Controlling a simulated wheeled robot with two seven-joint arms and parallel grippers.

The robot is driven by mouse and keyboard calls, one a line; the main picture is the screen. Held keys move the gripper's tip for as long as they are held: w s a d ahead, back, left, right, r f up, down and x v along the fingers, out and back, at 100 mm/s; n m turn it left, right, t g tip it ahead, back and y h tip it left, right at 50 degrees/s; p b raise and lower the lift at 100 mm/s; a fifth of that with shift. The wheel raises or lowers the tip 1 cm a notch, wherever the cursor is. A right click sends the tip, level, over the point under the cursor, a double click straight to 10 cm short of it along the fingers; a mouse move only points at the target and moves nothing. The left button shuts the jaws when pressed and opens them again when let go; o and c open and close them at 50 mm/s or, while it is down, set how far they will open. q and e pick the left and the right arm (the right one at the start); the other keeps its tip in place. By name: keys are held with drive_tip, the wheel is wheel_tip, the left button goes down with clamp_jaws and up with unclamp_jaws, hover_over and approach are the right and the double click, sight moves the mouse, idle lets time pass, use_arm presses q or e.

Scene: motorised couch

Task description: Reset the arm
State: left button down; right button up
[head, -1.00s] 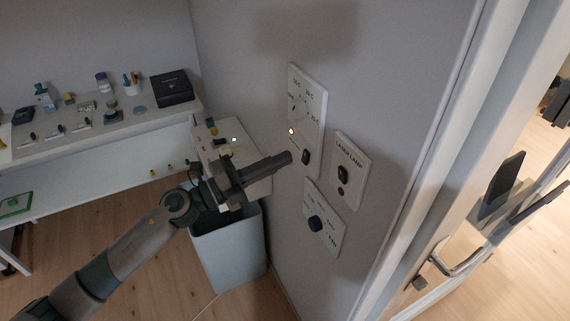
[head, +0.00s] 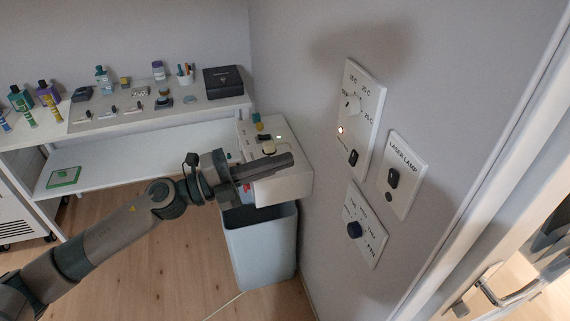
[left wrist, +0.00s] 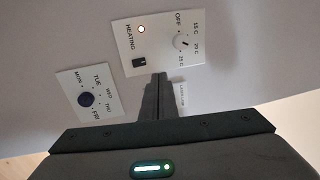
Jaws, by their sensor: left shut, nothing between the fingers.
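My left gripper (head: 290,160) points right with its fingers together and empty, in front of a white box-shaped device (head: 284,184) and apart from the wall. In the left wrist view its fingers (left wrist: 160,78) point toward the wall panels. The heating panel (head: 368,110) has a dial, a lit lamp and a dark rocker switch (head: 353,157); it also shows in the left wrist view (left wrist: 190,62). The laser lamp panel (head: 409,164) is mostly hidden behind the fingers in the wrist view. The weekday dial panel (head: 371,246) has a dark blue knob (head: 354,230). My right gripper is not in view.
A grey bin (head: 262,250) stands on the floor below the device. A shelf (head: 130,124) with bottles, pens and a black box (head: 222,82) lies at the left. A door frame (head: 470,200) and handle are at the right. Open floor lies at lower left.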

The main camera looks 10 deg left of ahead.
idle(0.4)
